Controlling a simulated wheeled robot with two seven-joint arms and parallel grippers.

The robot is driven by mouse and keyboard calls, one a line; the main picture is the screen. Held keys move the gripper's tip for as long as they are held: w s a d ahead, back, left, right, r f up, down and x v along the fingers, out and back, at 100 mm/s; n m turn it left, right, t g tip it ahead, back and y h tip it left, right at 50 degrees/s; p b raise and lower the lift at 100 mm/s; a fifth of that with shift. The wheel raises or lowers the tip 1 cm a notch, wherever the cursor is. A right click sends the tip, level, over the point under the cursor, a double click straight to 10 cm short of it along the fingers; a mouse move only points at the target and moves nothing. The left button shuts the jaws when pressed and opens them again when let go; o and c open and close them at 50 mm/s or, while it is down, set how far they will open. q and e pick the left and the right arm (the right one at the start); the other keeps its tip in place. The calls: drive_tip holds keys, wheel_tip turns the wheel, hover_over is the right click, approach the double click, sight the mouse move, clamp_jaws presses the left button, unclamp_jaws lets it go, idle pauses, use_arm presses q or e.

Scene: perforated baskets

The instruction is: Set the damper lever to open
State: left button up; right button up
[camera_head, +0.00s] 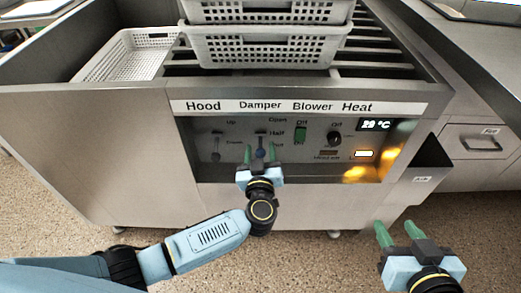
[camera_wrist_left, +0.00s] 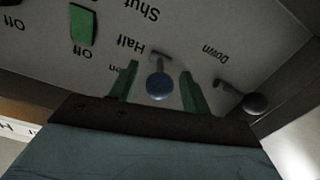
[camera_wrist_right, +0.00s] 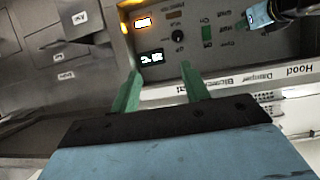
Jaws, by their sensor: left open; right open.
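The damper lever (camera_head: 261,153) has a blue knob and sits under the "Damper" label on the control panel, beside the words Open, Half and Shut. In the left wrist view its knob (camera_wrist_left: 158,87) shows between the two green fingers of my left gripper (camera_wrist_left: 155,88), with space on both sides. The lever's stem meets the panel near the "Half" word; its exact setting is hard to tell. My left gripper (camera_head: 260,153) is open around the knob in the head view. My right gripper (camera_head: 398,232) is open and empty, low at the right, away from the panel.
The hood lever (camera_head: 216,156) with a dark knob is left of the damper lever. A green blower switch (camera_head: 300,134) and a black heat dial (camera_head: 334,138) are to the right. Perforated baskets (camera_head: 265,47) stand on the machine above. An open bin (camera_head: 425,165) juts out at right.

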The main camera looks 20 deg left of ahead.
use_arm(q)
drive_tip(key=shift+x, duration=0.8)
use_arm(e)
drive_tip(key=shift+w+a+r+t+y, duration=0.1)
drive_tip(key=shift+w+a+r+t, duration=0.1)
drive_tip(key=shift+r+t, duration=0.2)
drive_tip(key=shift+w+a+r+t+y, duration=0.15)
drive_tip(key=shift+w+r+t, duration=0.1)
drive_tip(key=shift+r, duration=0.25)
drive_tip(key=shift+w+a+r+t+y, duration=0.1)
drive_tip(key=shift+w+a+r+t, duration=0.05)
drive_tip(key=shift+r+t, duration=0.25)
use_arm(q)
clamp_jaws()
